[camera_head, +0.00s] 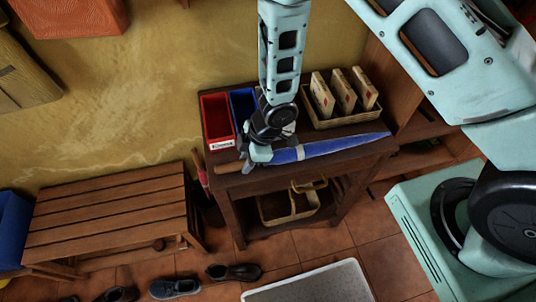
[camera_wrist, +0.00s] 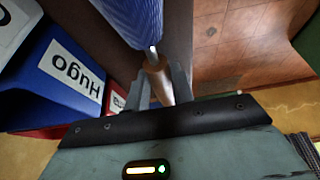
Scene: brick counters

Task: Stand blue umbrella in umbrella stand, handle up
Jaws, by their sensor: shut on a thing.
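The blue umbrella (camera_head: 335,145) lies along the front of the dark wooden counter top, its tip to the right and its brown handle to the left. My gripper (camera_head: 258,157) is shut on the umbrella at the handle end. The wrist view shows the wooden handle (camera_wrist: 157,82) between the two fingers, with the blue striped canopy (camera_wrist: 135,18) beyond it. A dark container (camera_head: 212,213), which looks like the umbrella stand, is on the floor between bench and counter. A red, upright thing (camera_head: 201,172) sticks out of it. Its opening is mostly hidden.
Red (camera_head: 216,118) and blue (camera_head: 242,104) bins stand at the counter's left end; the wrist view shows the name label of the blue bin (camera_wrist: 62,75). A tray with several upright packets (camera_head: 342,116) stands behind the umbrella. A slatted bench (camera_head: 110,213) and shoes (camera_head: 175,288) are at left.

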